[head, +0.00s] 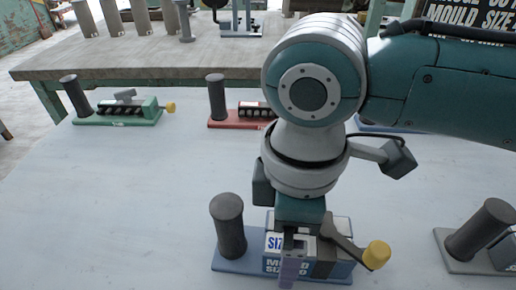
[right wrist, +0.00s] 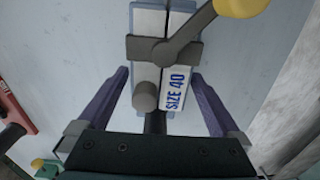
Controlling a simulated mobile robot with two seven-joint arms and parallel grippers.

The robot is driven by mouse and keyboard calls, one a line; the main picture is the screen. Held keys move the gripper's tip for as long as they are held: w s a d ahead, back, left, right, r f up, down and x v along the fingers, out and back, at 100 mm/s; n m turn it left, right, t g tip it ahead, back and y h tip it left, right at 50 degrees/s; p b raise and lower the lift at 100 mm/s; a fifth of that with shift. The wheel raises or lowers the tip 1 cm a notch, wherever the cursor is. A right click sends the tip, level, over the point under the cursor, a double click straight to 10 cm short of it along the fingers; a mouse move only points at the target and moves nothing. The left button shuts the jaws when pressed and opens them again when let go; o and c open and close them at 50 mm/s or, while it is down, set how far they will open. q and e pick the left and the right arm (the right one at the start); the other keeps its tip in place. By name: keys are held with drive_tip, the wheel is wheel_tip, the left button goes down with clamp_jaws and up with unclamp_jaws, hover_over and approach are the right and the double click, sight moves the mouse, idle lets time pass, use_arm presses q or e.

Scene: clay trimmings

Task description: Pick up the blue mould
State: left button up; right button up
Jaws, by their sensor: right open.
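The blue mould (head: 228,263) sits on the pale tabletop at the bottom middle of the head view. It has a dark upright cylinder, a lettered block and a lever with a yellow knob. My right gripper (head: 290,268) is over its block and hides part of it. In the right wrist view, the mould (right wrist: 178,75) shows a white top marked "SIZE 40" and its clamp lever. The right gripper (right wrist: 159,76) is open, with one purple finger on each side of the mould, apart from it in the picture. My left gripper is not in view.
A green mould (head: 145,117) and a red mould (head: 225,124) stand farther back. A grey mould (head: 455,262) is at the right edge. My right arm partly hides another blue base (head: 385,128). A wooden bench (head: 160,60) crosses the back. The table's left middle is clear.

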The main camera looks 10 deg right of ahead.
clamp_jaws()
idle(0.8)
drive_tip(key=shift+r, duration=0.1)
